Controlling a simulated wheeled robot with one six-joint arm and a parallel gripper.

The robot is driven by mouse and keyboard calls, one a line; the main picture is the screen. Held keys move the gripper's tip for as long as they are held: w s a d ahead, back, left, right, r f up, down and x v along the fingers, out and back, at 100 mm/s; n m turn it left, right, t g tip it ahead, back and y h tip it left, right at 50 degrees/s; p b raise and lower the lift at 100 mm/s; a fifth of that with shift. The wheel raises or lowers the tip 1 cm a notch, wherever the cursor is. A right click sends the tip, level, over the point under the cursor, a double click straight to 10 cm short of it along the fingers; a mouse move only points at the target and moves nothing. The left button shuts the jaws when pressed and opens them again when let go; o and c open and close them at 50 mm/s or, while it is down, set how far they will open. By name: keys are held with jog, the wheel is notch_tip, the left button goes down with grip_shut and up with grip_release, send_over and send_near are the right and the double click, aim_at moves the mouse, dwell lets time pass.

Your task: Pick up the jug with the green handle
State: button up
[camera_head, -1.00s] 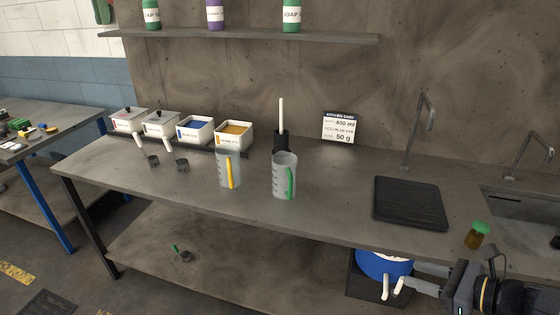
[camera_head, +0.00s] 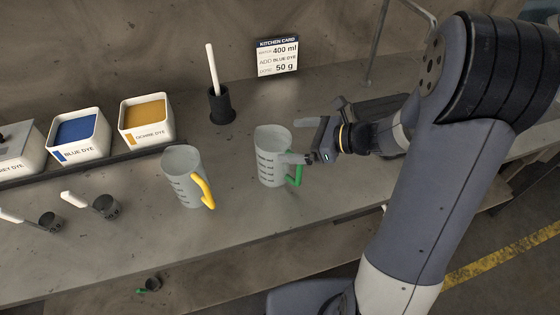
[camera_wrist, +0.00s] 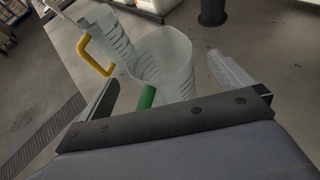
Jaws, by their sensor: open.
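The jug with the green handle (camera_head: 270,160) stands upright on the bench, a clear measuring jug with dark marks. Its green handle (camera_head: 297,174) faces my gripper. My gripper (camera_head: 301,140) is at the jug's right side, its fingers pointing left and open. In the wrist view the same jug (camera_wrist: 165,58) lies between the two spread fingers, with the green handle (camera_wrist: 147,97) nearest the palm. I cannot tell whether a finger touches the jug. A similar jug with a yellow handle (camera_head: 181,177) stands to its left, and shows in the wrist view (camera_wrist: 108,30).
A black holder with a white stick (camera_head: 221,105) stands behind the jugs. A kitchen card (camera_head: 277,57) is at the back. Dye tubs (camera_head: 146,121) line the back left; two scoops (camera_head: 106,207) lie in front. The bench's front edge is close to the jugs.

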aim_at(280, 140)
jog(key=p+x, duration=0.1)
jog(key=x, duration=0.4)
jog(key=shift+f, duration=0.1)
jog(key=c, duration=1.2)
jog(key=shift+o, duration=0.2)
